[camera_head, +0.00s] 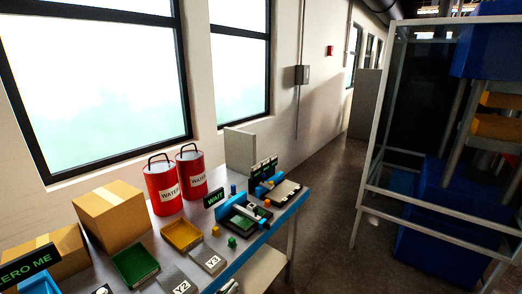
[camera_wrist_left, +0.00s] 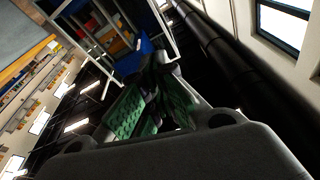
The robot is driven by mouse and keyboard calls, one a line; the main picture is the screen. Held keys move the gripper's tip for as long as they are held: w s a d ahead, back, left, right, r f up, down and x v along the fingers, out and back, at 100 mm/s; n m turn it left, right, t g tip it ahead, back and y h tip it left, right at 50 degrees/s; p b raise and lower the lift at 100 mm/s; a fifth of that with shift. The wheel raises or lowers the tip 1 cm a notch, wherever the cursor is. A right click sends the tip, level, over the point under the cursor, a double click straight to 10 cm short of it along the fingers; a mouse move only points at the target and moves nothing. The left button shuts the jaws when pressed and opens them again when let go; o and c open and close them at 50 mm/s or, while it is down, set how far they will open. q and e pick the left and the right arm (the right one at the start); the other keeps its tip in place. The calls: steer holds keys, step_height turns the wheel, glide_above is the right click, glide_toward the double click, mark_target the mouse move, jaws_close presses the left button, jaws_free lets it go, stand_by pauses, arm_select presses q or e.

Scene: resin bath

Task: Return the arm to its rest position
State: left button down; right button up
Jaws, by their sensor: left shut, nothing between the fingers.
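My left gripper (camera_wrist_left: 154,98) shows in the left wrist view with its green-padded fingers together and nothing between them. It points toward the open room, and no table surface lies close to its fingers in that view. The arm's pose is not clear from the head view, where only a small pale part shows at the bottom edge, and I cannot tell what it is. My right gripper is in neither view.
The workbench (camera_head: 284,217) holds two red water buckets (camera_head: 163,189), cardboard boxes (camera_head: 110,214), a yellow tray (camera_head: 181,234), a green tray (camera_head: 135,265) and a blue-and-black device (camera_head: 244,217). A framed blue-and-orange machine (camera_head: 376,191) stands right, across clear floor (camera_head: 325,215).

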arm_select(q)
steer(key=w+a+f+n+g+y, duration=0.15)
steer(key=a+f+y, duration=0.35)
steer(key=f, duration=0.8)
steer(key=a+f+g+y, duration=0.2)
steer(key=a+f, duration=0.5)
steer(key=f, duration=0.6)
steer(key=s+a+f+n+g+y, duration=0.1)
steer(key=s+a+f+g+y, duration=0.1)
steer(key=s+a+f, duration=0.35)
steer(key=s+a+f+n+g+y, duration=0.1)
steer(key=s+a+f+y, duration=0.1)
steer(key=a+f, duration=0.55)
steer(key=s+a+f+n+g+y, duration=0.15)
steer(key=s+a+f, duration=0.25)
steer(key=f, duration=0.5)
steer(key=s+a+f+n+g+y, duration=0.1)
steer(key=s+a+f+g, duration=0.15)
steer(key=s+f, duration=0.65)
steer(key=s+a+f+n+g+y, duration=0.1)
steer(key=s+f+g, duration=0.25)
steer(key=s, duration=0.95)
steer(key=s+d+f, duration=0.3)
steer(key=s+d, duration=0.1)
steer(key=s, duration=0.2)
steer(key=d+f+n+h, duration=0.1)
steer(key=d, duration=0.8)
steer(key=shift+w+d, duration=0.15)
